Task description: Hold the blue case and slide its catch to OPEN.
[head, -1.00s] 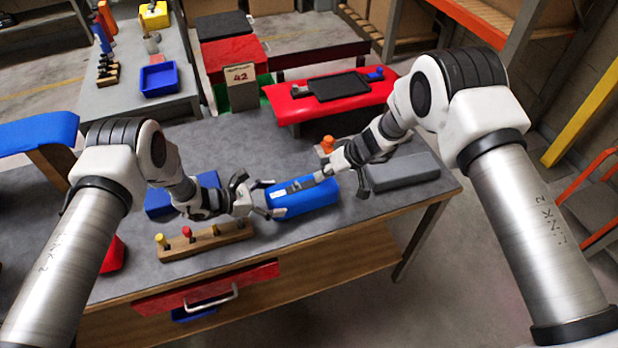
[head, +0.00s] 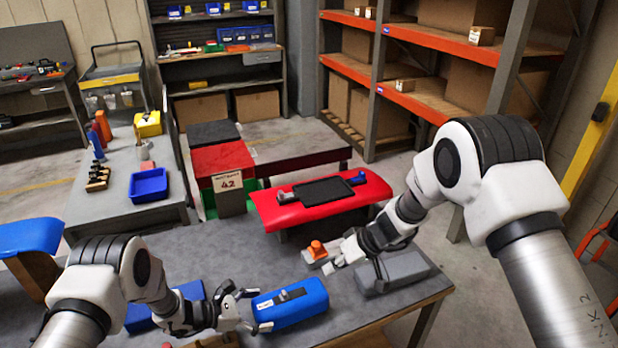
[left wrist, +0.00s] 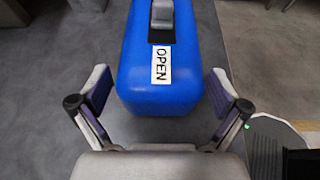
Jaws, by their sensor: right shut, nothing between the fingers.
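The blue case (head: 302,309) lies on the grey table, its catch side up. Its grey catch (head: 284,295) sits in a dark slot, close to the end beside the white OPEN label (head: 265,304). The left wrist view shows the catch (left wrist: 162,14) just beyond the OPEN label (left wrist: 161,65). My left gripper (head: 258,309) is open at the case's left end. Its fingers stand on either side of that end, with gaps to the case. My right gripper (head: 340,262) is shut and empty, behind and to the right of the case, off the catch.
A grey case-like block (head: 392,270) lies right of the blue case, by my right gripper. An orange button on a base (head: 317,250) stands behind. A blue bin (head: 165,305) is left, behind my left gripper. A red stand (head: 322,205) with a black tray is beyond the table.

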